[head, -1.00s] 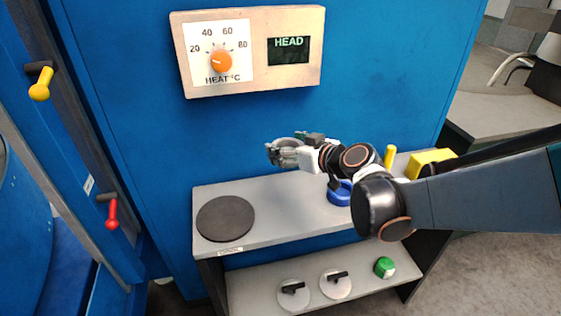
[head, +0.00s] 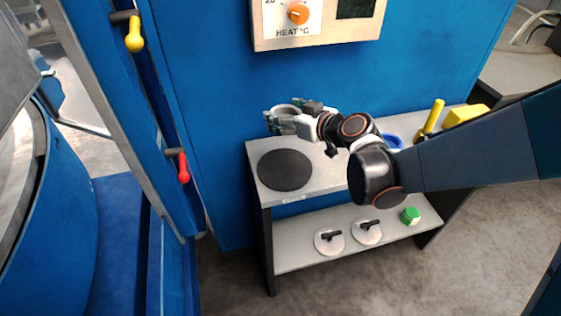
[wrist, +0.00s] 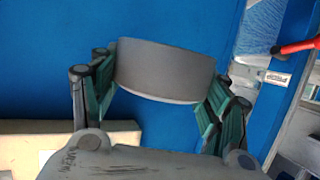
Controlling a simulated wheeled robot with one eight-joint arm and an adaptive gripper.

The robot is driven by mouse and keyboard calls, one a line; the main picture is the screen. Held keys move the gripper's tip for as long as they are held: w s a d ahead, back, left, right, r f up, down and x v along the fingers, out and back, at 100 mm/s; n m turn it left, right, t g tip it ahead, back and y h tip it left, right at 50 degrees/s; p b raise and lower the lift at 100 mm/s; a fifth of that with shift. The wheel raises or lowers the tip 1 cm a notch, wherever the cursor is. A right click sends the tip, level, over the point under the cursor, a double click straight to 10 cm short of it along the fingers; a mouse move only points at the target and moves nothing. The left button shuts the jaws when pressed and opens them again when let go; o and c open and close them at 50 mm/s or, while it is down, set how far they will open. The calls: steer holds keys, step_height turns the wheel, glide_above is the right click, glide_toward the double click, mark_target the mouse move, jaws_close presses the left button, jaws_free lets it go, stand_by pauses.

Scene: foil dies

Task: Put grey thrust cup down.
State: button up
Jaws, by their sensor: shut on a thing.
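The grey thrust cup (wrist: 165,72) is a short, wide ring-shaped piece. In the wrist view it sits between both green-padded fingers of my gripper (wrist: 160,95), which is shut on it. In the head view the cup (head: 284,109) is held in my gripper (head: 281,120) above the grey shelf top (head: 330,178), apart from it. A round dark pad (head: 285,170) lies on the left end of the shelf top, below and close to the cup in the picture. The cup's underside is hidden in the head view.
A blue ring (head: 392,141), a yellow-handled tool (head: 432,118) and a yellow block (head: 466,115) are on the shelf's right part. The lower shelf holds two lidded discs (head: 329,241) and a green item (head: 410,215). A red-handled lever (head: 183,168) is at left.

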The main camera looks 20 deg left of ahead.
mark_target(285, 167)
step_height(285, 167, down, 17)
steer(key=b, duration=1.1)
steer(key=shift+r, duration=0.15)
steer(key=o, duration=1.3)
steer(key=shift+s+d+r+p, duration=0.15)
steer(key=shift+d+p, duration=0.05)
steer(key=shift+p, duration=0.1)
steer(key=p+v, duration=0.3)
steer(key=v, duration=0.8)
steer(key=shift+s+d, duration=0.15)
steer(key=shift+s, duration=0.05)
